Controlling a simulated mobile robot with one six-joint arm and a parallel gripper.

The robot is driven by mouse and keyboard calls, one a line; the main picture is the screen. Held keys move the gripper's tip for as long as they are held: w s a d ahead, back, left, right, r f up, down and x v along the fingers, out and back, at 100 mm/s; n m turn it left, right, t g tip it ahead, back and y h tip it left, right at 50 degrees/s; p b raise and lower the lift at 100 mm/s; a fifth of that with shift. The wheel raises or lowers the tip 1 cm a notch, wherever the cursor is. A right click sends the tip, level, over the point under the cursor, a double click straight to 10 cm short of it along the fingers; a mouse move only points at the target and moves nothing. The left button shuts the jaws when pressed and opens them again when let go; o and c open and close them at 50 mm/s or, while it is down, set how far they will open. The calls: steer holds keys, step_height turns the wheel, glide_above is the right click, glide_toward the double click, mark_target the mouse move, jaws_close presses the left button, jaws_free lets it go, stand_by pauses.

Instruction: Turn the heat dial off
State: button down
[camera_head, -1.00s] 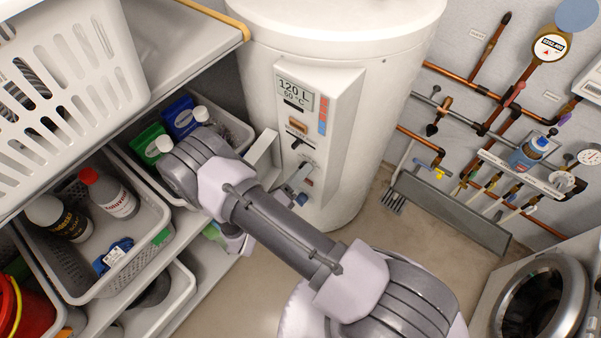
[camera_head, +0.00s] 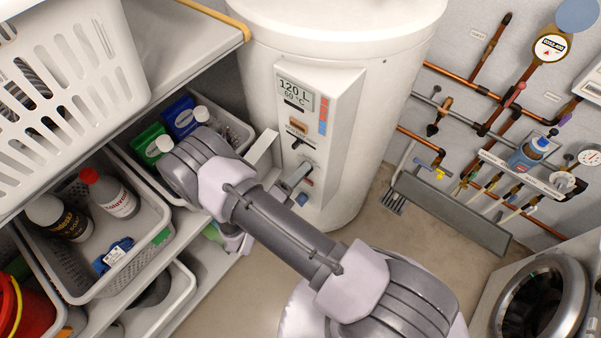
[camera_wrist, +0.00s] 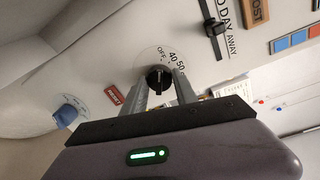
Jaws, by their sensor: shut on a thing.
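The heat dial (camera_wrist: 159,80) is a small black knob on the white panel in the wrist view, with "OFF", "40" and "50" printed around its upper side. A small light mark on its top edge seems to face roughly toward "OFF", but it is too small to be sure. My gripper (camera_wrist: 161,88) has one finger on each side of the dial and is shut on it. In the head view my gripper (camera_head: 291,178) is at the lower part of the control panel (camera_head: 341,104), and the dial is mostly hidden there.
The white water heater (camera_head: 395,70) bears the panel. A black slider (camera_wrist: 212,27) is above right of the dial, and a blue knob (camera_wrist: 66,113) is at left. Shelves with grey baskets (camera_head: 150,205) stand close left of my arm. Copper pipes (camera_head: 455,90) line the right wall.

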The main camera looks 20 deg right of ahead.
steer(key=c, duration=1)
jaws_free()
steer(key=shift+o, duration=0.2)
steer(key=shift+a, duration=0.1)
steer(key=p+v, duration=0.2)
steer(key=v, duration=1.5)
steer(key=shift+s+p, duration=0.15)
steer(key=shift+p, duration=0.15)
steer(key=shift+a+r, duration=0.1)
